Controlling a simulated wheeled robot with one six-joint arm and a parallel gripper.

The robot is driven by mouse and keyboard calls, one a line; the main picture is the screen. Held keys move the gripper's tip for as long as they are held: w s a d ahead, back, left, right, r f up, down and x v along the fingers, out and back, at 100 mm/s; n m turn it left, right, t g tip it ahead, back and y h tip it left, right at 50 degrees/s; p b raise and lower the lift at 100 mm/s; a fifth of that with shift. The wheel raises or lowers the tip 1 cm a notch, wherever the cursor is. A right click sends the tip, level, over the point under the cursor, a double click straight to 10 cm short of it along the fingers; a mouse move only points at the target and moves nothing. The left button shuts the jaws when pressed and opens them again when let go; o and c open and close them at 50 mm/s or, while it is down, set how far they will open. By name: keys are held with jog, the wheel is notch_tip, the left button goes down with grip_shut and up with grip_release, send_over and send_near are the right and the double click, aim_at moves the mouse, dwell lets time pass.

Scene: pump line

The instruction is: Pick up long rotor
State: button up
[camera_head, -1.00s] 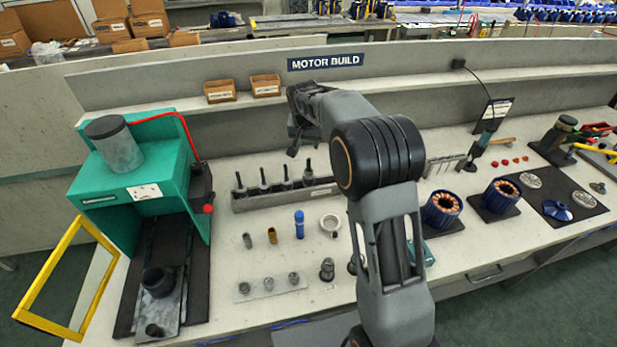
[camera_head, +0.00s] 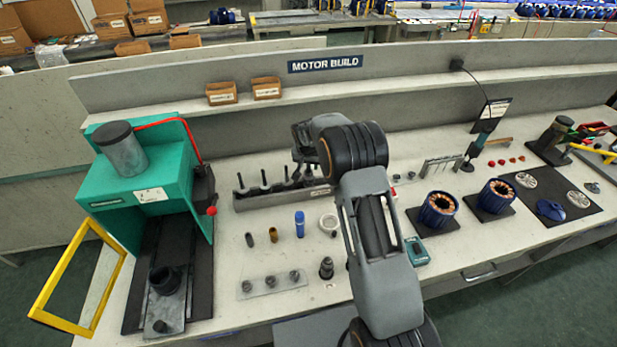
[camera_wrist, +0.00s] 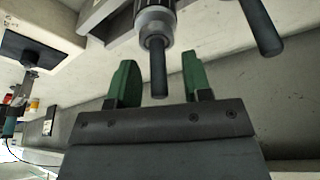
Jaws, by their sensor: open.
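A grey rack (camera_head: 270,201) on the bench holds several upright rotors with dark shafts; one rotor (camera_head: 264,180) stands left of my arm. My gripper (camera_wrist: 158,82) is at the right part of this rack, and my arm hides part of that end. In the wrist view its green fingers are open, one to each side of a dark shaft. That shaft belongs to a rotor with a grey ridged body (camera_wrist: 154,18). I cannot tell contact. A second dark shaft (camera_wrist: 260,26) is at the upper right. I cannot tell which rotor is the long one.
A green press (camera_head: 150,190) with a yellow guard frame (camera_head: 78,275) stands at left. Blue stators (camera_head: 438,209) stand at right. The shelf wall is behind.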

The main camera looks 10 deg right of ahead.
jog(key=shift+w+f, duration=0.1)
jog(key=shift+f, duration=0.3)
grip_shut()
jog(key=shift+r, duration=0.1)
